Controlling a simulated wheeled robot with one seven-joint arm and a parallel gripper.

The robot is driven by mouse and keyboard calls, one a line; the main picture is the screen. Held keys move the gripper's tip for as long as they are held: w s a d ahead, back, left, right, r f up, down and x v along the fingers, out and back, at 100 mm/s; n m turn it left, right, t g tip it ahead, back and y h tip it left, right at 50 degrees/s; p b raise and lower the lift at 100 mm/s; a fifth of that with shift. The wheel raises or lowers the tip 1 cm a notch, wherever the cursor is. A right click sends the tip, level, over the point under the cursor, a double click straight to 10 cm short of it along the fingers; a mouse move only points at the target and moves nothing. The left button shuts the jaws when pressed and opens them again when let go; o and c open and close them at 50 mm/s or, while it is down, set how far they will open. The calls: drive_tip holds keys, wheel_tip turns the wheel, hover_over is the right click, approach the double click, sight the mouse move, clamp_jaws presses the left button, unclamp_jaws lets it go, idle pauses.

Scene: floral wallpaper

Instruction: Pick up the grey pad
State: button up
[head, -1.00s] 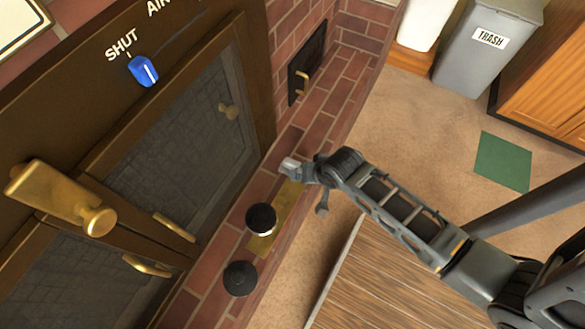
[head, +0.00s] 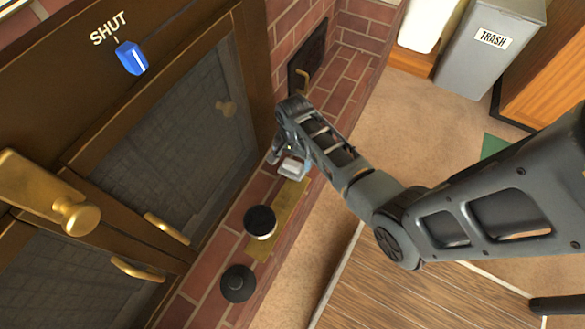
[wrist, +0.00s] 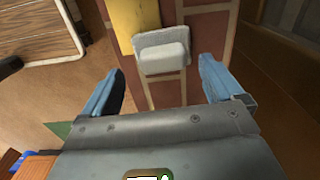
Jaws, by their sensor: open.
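The grey pad (head: 292,167) is a small light grey block with a raised ridge. It lies on the brick ledge at the far end of a brass plate (head: 287,208). In the wrist view the pad (wrist: 162,47) shows ahead of my gripper (wrist: 161,68), between the lines of its two blue-grey fingers. The fingers are open with nothing between them. In the head view my gripper (head: 281,150) is just above and beside the pad, and it partly hides the pad's upper edge. I cannot tell the exact height gap.
Two round black knobs (head: 260,222) (head: 238,284) stand on the ledge nearer me. Glass fireplace doors with brass handles (head: 167,229) rise to the left. A wooden surface (head: 400,295) is at lower right. A grey trash bin (head: 487,50) stands far back.

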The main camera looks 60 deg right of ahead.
sight(292, 163)
drive_tip(key=f+b, duration=0.1)
drive_tip(key=f, duration=0.3)
drive_tip(key=shift+w+f, duration=0.1)
drive_tip(key=shift+w, duration=0.1)
drive_tip(key=shift+c, duration=0.2)
drive_tip(key=c, duration=1.1)
drive_tip(key=shift+r, duration=0.6)
drive_tip(key=shift+c, duration=0.2)
drive_tip(key=r, duration=0.1)
drive_tip(key=r+p, duration=0.1)
drive_tip(key=s+d+r, duration=0.1)
drive_tip(key=shift+r+p, duration=0.4)
drive_tip(key=s+d+r+p, duration=0.1)
drive_tip(key=s+d+r, duration=0.5)
drive_tip(key=s+d, duration=0.1)
drive_tip(key=shift+s+p, duration=0.3)
